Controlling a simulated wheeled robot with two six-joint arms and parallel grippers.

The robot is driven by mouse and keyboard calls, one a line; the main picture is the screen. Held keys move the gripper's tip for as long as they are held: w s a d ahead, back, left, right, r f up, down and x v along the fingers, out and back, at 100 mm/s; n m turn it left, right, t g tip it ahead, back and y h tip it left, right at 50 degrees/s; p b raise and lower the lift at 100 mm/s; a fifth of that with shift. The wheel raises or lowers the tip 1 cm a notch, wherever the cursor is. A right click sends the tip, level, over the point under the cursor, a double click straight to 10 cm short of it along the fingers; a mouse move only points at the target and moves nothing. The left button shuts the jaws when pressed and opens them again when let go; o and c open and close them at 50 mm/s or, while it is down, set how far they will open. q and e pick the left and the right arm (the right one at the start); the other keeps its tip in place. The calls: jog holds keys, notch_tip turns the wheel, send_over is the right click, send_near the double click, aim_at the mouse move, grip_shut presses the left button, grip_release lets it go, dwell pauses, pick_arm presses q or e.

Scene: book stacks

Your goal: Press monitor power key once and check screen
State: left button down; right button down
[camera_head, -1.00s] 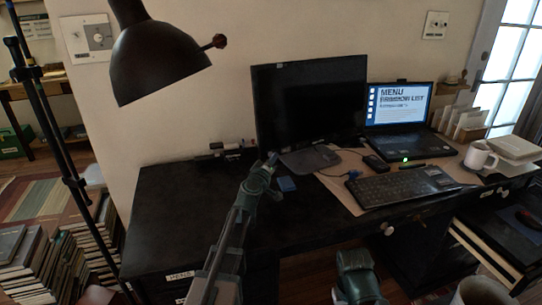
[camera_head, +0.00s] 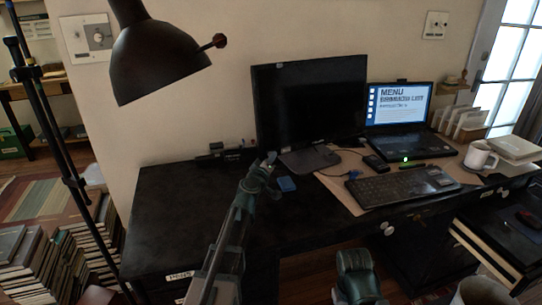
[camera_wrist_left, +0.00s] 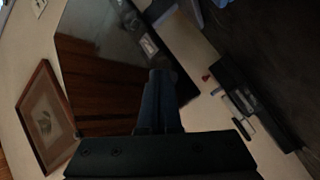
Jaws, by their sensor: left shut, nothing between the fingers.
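The black monitor (camera_head: 312,100) stands at the back of the dark desk; its screen is dark, with only dim reflections. In the left wrist view the monitor (camera_wrist_left: 100,55) is tilted, and its lower edge carries small pale patches (camera_wrist_left: 148,45). I cannot tell which mark is the power key. My left gripper (camera_head: 269,159) is shut and empty at the monitor's lower left corner. Its fingertips (camera_wrist_left: 160,76) overlap the lower edge in the wrist view; I cannot tell whether they touch it. My right gripper is out of view; only part of my right arm shows at the bottom.
A lit laptop (camera_head: 398,106) stands right of the monitor, with a keyboard (camera_head: 403,186) and white mug (camera_head: 481,156) nearby. A dark lamp (camera_head: 155,60) hangs at left. The desk's left part (camera_head: 180,205) is clear.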

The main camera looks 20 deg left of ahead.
pick_arm(q)
jog(key=shift+w+a, duration=0.15)
dwell(0.4)
jog(key=shift+s+d, duration=0.45)
jog(key=shift+s+r, duration=0.1)
jog(key=s+d, duration=0.2)
jog(key=s+d+p, duration=0.1)
jog(key=s+d, duration=0.1)
jog(key=shift+d+r, duration=0.1)
jog(key=shift+r, duration=0.3)
dwell(0.7)
